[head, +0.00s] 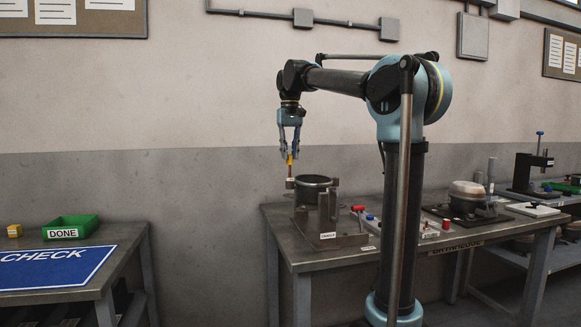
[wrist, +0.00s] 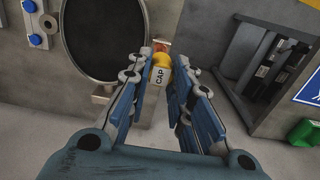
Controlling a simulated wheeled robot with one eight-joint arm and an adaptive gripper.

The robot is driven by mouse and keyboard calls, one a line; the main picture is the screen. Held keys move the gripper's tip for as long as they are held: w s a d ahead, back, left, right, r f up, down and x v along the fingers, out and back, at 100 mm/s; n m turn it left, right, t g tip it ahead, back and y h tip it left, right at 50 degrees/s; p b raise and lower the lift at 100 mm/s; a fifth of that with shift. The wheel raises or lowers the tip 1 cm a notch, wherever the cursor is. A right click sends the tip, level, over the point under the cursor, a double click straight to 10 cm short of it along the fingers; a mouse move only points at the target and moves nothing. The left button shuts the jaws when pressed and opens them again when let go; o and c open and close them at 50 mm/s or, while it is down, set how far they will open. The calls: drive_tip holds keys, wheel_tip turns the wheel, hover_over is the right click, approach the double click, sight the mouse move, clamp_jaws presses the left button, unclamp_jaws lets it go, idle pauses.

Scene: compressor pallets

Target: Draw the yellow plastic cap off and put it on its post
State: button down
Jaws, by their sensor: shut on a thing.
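The yellow plastic cap (wrist: 160,73), marked CAP, is between the fingertips of my gripper (wrist: 166,66) in the wrist view. My gripper (head: 290,153) points down and is shut on the cap, which shows as a small yellow patch in the head view (head: 290,159). A copper-coloured stub (head: 289,172) stands just below the cap, beside the round dark vessel (head: 314,183). The cap lines up with the stub; I cannot tell whether it is still around it. I cannot make out the cap's post.
The vessel sits in a metal fixture (head: 330,240) on the grey workbench (head: 285,225). Red and blue parts (head: 357,208) lie to its right. At the left, another table holds a green DONE bin (head: 70,228), a small yellow block (head: 14,230) and a blue CHECK mat (head: 50,266). A floor gap separates the tables.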

drive_tip(key=shift+r, duration=2.5)
